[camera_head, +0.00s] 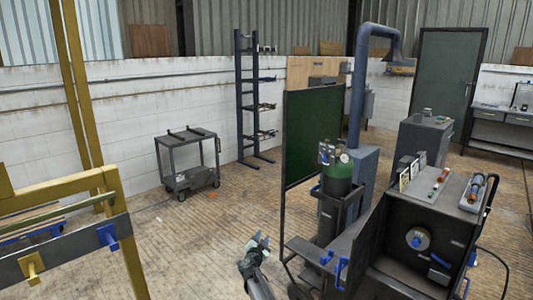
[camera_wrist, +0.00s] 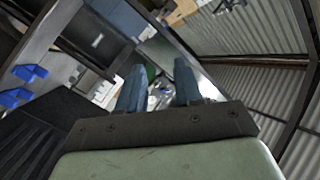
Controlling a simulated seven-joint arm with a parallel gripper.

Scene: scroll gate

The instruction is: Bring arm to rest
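My gripper (camera_head: 260,243) shows at the bottom centre of the head view, with my arm coming up from the lower edge. In the wrist view my gripper (camera_wrist: 158,85) has its two blue-grey fingers apart, with nothing held between them. Behind the gap is a blurred background of room objects. In the head view it is in the air over the floor, left of the welding cart. I see no contact with anything.
A yellow frame (camera_head: 88,185) with a metal rail stands at left. A grey trolley (camera_head: 188,160) is farther back. Wooden floor (camera_head: 185,240) between is clear.

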